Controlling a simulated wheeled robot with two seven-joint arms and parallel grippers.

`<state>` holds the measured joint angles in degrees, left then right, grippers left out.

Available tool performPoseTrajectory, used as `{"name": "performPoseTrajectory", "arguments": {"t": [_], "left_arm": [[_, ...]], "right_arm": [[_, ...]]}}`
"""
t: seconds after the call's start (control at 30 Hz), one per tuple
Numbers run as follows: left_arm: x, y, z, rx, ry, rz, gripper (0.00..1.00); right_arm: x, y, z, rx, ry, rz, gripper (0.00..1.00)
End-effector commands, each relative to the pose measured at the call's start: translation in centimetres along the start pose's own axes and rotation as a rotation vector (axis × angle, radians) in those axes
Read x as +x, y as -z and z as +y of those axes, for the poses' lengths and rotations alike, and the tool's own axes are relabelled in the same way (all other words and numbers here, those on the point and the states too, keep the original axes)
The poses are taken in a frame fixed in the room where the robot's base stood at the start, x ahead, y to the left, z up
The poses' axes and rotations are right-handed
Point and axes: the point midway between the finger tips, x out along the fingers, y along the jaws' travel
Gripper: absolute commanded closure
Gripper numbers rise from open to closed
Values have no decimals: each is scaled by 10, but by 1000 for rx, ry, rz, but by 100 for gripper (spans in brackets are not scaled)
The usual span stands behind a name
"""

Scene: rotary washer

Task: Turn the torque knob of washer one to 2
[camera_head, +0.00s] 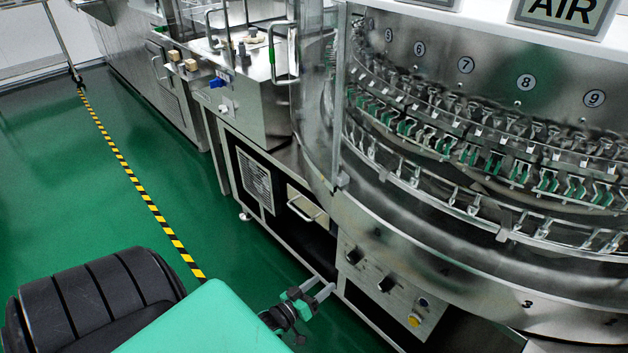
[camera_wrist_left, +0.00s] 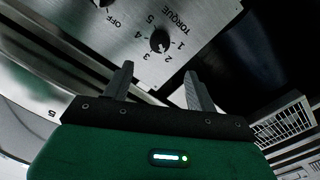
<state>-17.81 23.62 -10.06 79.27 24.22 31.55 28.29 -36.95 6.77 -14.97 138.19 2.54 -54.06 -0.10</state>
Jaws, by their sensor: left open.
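The torque knob (camera_wrist_left: 159,41) is a round black knob on a steel panel, with the word TORQUE and the numbers 1 to 5 printed around it in the left wrist view. Which number it points to is too small to tell. In the head view the torque knob (camera_head: 352,256) is the leftmost knob on the washer's lower front panel. My left gripper (camera_head: 322,290) is open and empty, in front of and below the knob. In the left wrist view its two fingers (camera_wrist_left: 158,72) point at the panel, apart from the knob, which shows between and beyond the tips. My right gripper is out of view.
A second black knob (camera_head: 386,283) and a yellow button (camera_head: 415,320) sit right of the torque knob. The curved washer body (camera_head: 440,262) overhangs the panel. A drawer handle (camera_head: 305,209) and vent grille (camera_head: 255,180) are to the left. Green floor (camera_head: 80,200) is clear at left.

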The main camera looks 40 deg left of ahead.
Motion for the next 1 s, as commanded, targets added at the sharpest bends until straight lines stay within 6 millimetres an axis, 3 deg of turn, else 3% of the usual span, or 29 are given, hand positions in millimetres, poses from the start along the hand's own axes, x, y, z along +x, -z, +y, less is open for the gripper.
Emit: {"name": "performPoseTrajectory", "arguments": {"t": [0.23, 0.83, 0.93, 1.0], "left_arm": [[-21, 0, 0, 0, 0, 0, 42], [-21, -1, 1, 0, 0, -3, 42], [-21, -6, 12, 5, -2, -31, 42], [-20, -15, 31, 16, -4, -75, 42]], "right_arm": [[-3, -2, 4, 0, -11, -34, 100], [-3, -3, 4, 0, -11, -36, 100], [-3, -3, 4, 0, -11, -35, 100], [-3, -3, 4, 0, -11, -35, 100]]}}
